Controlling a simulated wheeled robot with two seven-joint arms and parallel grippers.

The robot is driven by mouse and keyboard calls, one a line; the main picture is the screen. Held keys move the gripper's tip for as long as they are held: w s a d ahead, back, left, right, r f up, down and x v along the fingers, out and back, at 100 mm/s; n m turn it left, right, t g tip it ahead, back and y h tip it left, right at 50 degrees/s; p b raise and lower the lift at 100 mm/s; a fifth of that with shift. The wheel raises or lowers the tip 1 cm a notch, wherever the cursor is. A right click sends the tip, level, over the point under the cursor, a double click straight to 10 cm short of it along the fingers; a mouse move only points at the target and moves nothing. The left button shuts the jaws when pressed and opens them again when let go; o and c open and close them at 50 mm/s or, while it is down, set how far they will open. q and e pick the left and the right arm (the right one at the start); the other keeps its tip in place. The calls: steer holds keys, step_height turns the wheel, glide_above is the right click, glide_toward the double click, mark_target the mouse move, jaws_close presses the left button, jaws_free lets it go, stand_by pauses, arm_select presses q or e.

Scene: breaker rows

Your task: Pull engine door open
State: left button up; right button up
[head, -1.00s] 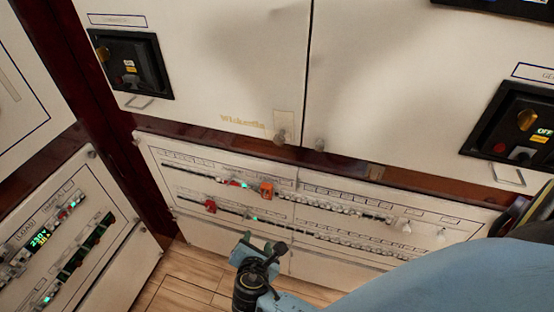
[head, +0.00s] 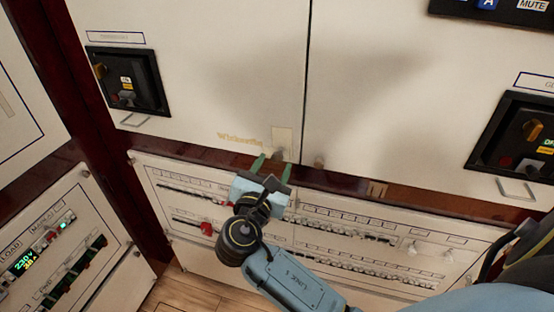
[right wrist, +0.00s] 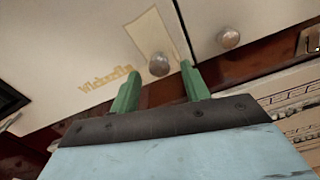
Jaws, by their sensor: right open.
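Two white doors meet at a vertical seam; the left door (head: 200,60) bears the gold lettering "Wichmann" or similar, and the right door (head: 400,100) is beside it. The left door's round metal knob (head: 279,153) sits at its lower right corner; it also shows in the right wrist view (right wrist: 159,64). The right door's knob (head: 319,163) is just across the seam, also in the right wrist view (right wrist: 228,38). My right gripper (head: 271,165) is open, its green fingers pointing up at the left knob. In the right wrist view the knob lies beyond and between the fingertips (right wrist: 160,75). Both doors look shut.
A breaker panel (head: 330,215) with rows of switches lies below the doors, behind my right arm. Black switch boxes with wire handles sit at left (head: 127,80) and right (head: 518,140). Another panel (head: 60,235) stands at lower left.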

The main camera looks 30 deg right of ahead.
mark_target(276, 160)
steer(key=shift+x, duration=1.75)
jaws_close()
